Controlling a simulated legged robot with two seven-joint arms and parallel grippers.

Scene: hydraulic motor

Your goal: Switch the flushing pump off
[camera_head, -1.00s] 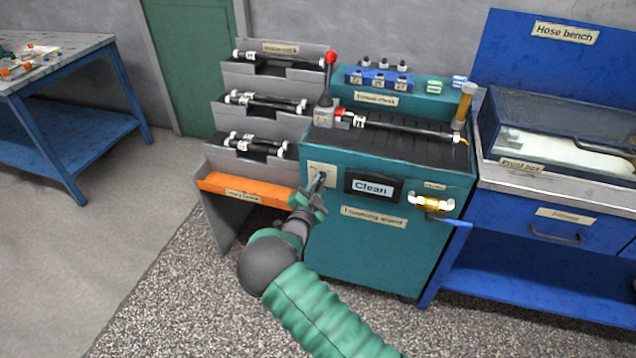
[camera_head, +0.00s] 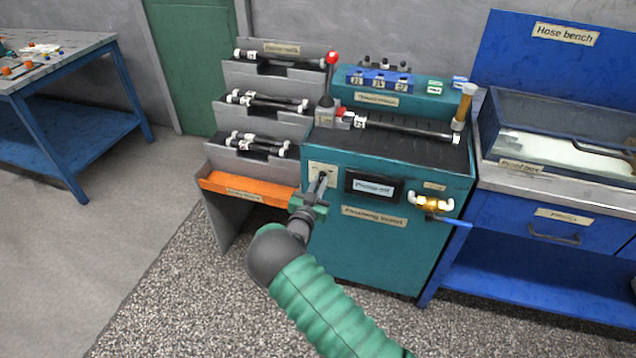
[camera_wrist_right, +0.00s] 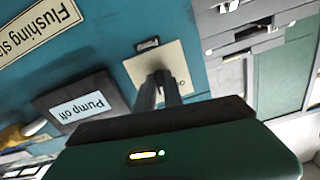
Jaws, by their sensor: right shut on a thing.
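The flushing stand (camera_head: 385,245) is a teal cabinet with a dark top. A pale switch plate (camera_head: 322,172) is at the upper left of its front; it also shows in the right wrist view (camera_wrist_right: 172,62). My right gripper (camera_head: 321,183) reaches up to this plate with its fingers shut on the switch, which they mostly hide. In the right wrist view the two fingers (camera_wrist_right: 160,85) meet at the plate. The display (camera_head: 373,188) beside it reads "Pump off", clearly legible in the right wrist view (camera_wrist_right: 84,108). My left gripper is not in view.
A brass valve with a blue handle (camera_head: 432,205) sits right of the display. A hose (camera_head: 400,129) lies across the stand top. An orange tray (camera_head: 250,188) and hose racks stand left. The blue hose bench (camera_head: 540,215) adjoins on the right.

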